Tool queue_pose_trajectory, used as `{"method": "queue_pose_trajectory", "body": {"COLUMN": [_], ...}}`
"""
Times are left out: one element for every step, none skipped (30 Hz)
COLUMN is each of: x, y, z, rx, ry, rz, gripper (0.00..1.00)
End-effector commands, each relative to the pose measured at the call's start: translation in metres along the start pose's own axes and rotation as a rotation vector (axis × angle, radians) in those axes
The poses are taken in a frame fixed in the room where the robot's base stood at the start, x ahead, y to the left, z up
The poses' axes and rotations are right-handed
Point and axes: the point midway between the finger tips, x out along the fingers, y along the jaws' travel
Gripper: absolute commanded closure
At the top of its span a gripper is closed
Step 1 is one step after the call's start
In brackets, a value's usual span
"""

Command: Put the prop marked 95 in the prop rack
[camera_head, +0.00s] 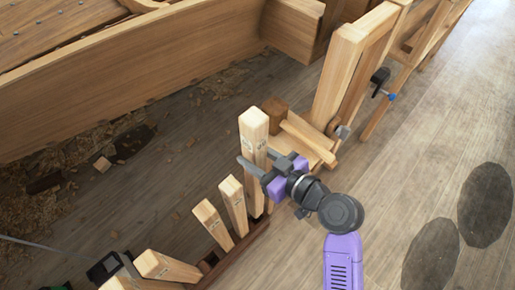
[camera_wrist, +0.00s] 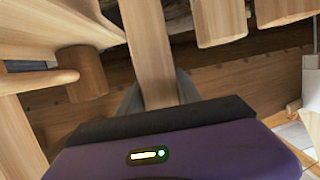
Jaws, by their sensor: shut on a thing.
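My gripper (camera_head: 268,170) is shut on a tall pale wooden prop (camera_head: 254,131), which stands near upright at the right end of the prop rack (camera_head: 254,236). The held prop also shows between the fingers in the wrist view (camera_wrist: 147,45). Its marking is too small to read. Its lower end comes down at the rack, and I cannot tell whether it sits in a slot. The rack is a low dark wooden trough. Several shorter props lean in it, among them one prop (camera_head: 234,204) and another (camera_head: 212,222) beside it, each with a small mark on top.
A wooden frame with a clamp (camera_head: 381,76) stands behind, at right. A brown wooden block (camera_head: 275,110) and loose planks (camera_head: 308,140) lie just behind my gripper. The planked hull (camera_head: 150,60) fills the upper left, with shavings below.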

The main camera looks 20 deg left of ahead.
Motion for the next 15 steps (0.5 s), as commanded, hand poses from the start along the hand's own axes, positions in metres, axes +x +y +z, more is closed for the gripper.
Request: {"method": "queue_pose_trajectory", "body": {"x": [0.0,0.001,0.001,0.001,0.002,0.002,0.003,0.003,0.004,0.004,0.005,0.006,0.006,0.007,0.007], "y": [0.001,0.001,0.001,0.001,0.001,0.001,0.001,0.001,0.001,0.001,0.001,0.001,0.001,0.001,0.001], "z": [0.0,0.001,0.002,0.003,0.005,0.006,0.008,0.009,0.012,0.013,0.015,0.017,0.019,0.021,0.023], "rx": [-0.001,-0.001,-0.001,-0.001,-0.001,-0.001,-0.001,-0.001,0.0,0.0,0.0,0.0,0.0,0.0,0.0], "ry": [0.004,0.003,0.003,0.003,0.003,0.003,0.003,0.003,0.003,0.003,0.003,0.003,0.003,0.003,0.003], "rz": [0.001,0.001,0.002,0.002,0.002,0.002,0.002,0.002,0.002,0.002,0.003,0.003,0.003,0.003,0.003], "gripper": [1.0,1.0,1.0,1.0,1.0,1.0,1.0,1.0,1.0,1.0,1.0,1.0,1.0,1.0,1.0]}}
